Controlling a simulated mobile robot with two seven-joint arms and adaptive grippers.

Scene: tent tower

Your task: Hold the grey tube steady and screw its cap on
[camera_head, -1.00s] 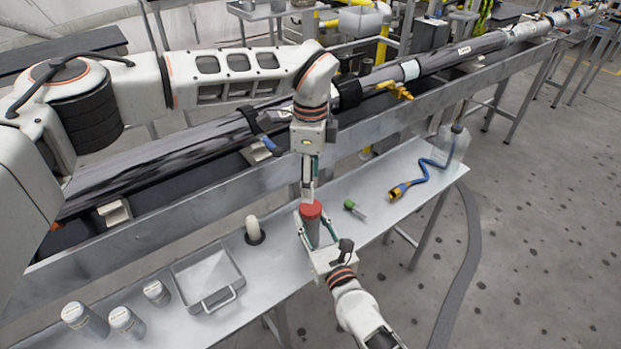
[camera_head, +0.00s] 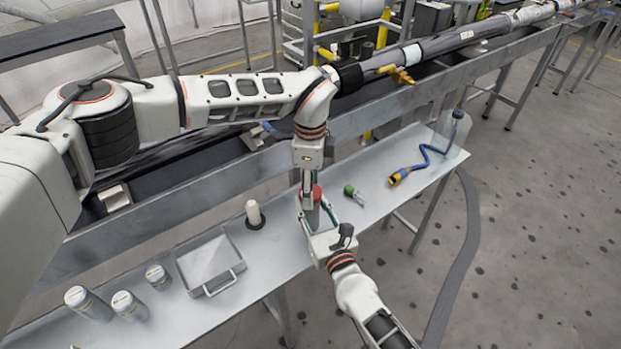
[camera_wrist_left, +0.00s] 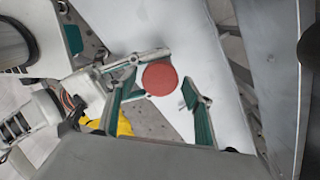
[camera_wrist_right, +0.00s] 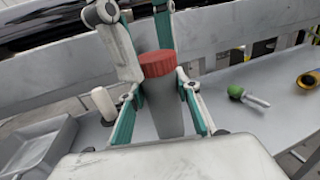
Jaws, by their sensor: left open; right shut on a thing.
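The grey tube (camera_wrist_right: 161,104) stands upright on the bench with the red cap (camera_wrist_right: 157,63) on its top. My right gripper (camera_wrist_right: 160,112) is shut around the tube's body from the front; it also shows in the head view (camera_head: 314,218). My left gripper (camera_wrist_left: 158,95) points down from above, open, its fingers on either side of the red cap, which shows from above in the left wrist view (camera_wrist_left: 160,79). In the head view the left fingers partly hide the cap (camera_head: 316,192). How far the cap is threaded cannot be told.
A green-ended tool (camera_head: 354,194) and a blue hose with a yellow end (camera_head: 399,176) lie to the right. A white cylinder on a dark base (camera_head: 254,213), an empty metal tray (camera_head: 238,266) and several grey canisters (camera_head: 129,305) stand to the left. A long rail (camera_head: 215,189) runs behind the bench.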

